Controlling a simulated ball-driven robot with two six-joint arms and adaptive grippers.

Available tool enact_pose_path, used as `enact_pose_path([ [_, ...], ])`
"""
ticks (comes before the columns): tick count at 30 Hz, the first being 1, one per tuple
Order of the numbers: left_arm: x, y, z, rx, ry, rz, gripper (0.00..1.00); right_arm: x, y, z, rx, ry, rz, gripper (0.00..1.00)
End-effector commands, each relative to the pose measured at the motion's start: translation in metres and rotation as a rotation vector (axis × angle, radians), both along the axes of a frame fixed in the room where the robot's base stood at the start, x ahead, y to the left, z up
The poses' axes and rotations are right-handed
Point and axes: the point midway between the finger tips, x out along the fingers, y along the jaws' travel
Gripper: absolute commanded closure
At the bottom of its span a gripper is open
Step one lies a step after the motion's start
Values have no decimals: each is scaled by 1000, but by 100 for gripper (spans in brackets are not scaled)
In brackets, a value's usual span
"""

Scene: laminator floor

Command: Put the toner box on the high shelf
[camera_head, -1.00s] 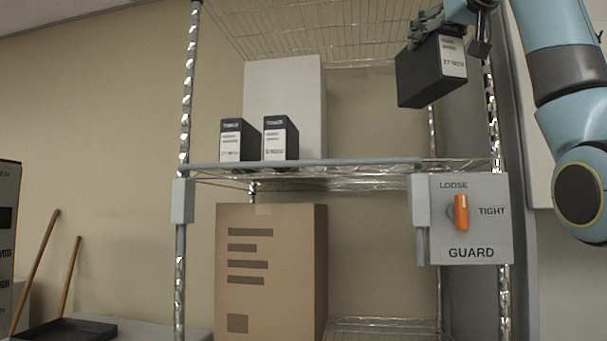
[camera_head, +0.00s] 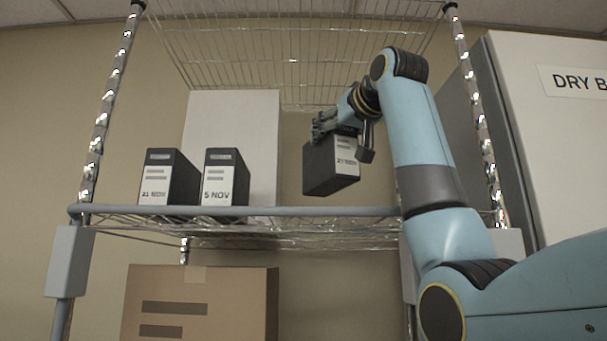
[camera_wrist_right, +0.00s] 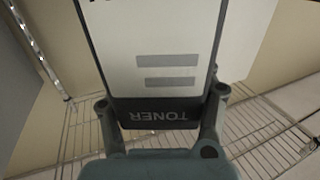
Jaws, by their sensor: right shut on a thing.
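My right gripper (camera_head: 338,128) is shut on a black toner box (camera_head: 331,167) with a white label. It holds the box slightly tilted, above the wire shelf (camera_head: 300,228) and right of the boxes standing there. In the right wrist view the box (camera_wrist_right: 160,60) fills the top middle between the fingers (camera_wrist_right: 160,115), with its label and the word TONER upside down. Two similar toner boxes stand upright on the shelf, one labelled 21 NOV (camera_head: 170,178) and one labelled 5 NOV (camera_head: 224,178). My left gripper is out of view.
A grey guard bar (camera_head: 270,211) runs along the shelf's front edge. A tall white box (camera_head: 265,130) stands behind the toner boxes. A wire shelf (camera_head: 300,60) hangs above. A cardboard box (camera_head: 240,308) stands below. Right of the white box, the shelf looks clear.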

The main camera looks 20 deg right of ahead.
Motion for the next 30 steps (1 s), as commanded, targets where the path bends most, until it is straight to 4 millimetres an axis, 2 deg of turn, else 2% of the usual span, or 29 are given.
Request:
enact_pose_path([
  [1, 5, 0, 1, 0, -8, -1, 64, 3, 13, -7, 2, 0, 6, 100],
  [3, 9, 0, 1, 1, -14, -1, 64, 7, 26, -15, 2, -2, 5, 100],
  [9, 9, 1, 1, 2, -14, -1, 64, 13, 45, -27, 0, -3, 0, 100],
  [11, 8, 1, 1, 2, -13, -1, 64, 14, 46, -31, 0, -2, -1, 100],
  [18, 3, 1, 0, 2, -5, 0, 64, 14, 46, -64, -1, -2, -1, 100],
  [30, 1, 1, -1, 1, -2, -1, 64, 14, 45, -70, -1, -4, -1, 100],
])
